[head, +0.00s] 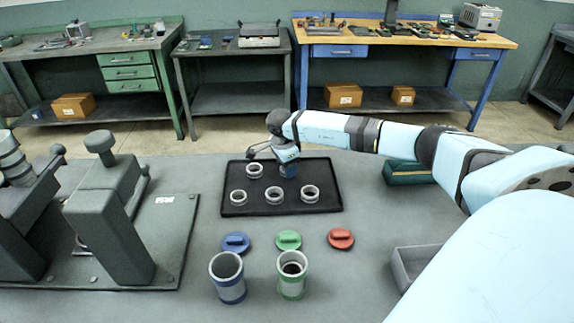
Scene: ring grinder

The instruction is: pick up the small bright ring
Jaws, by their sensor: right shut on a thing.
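My right gripper (288,169) reaches down over the back right part of the black tray (229,179). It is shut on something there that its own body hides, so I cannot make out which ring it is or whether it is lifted. Several grey metallic rings show in the tray: one at the back left (254,171), one at the front left (238,198), one at the front middle (274,195) and one at the front right (309,194). They look much alike in size and brightness from here. My left gripper is not in view.
Blue (235,242), green (289,240) and red (341,238) lids lie before the tray. A blue-banded cup (227,278) and a green-banded cup (292,275) stand nearer. A grey machine (108,220) fills the left; a grey bin (403,266) is at right.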

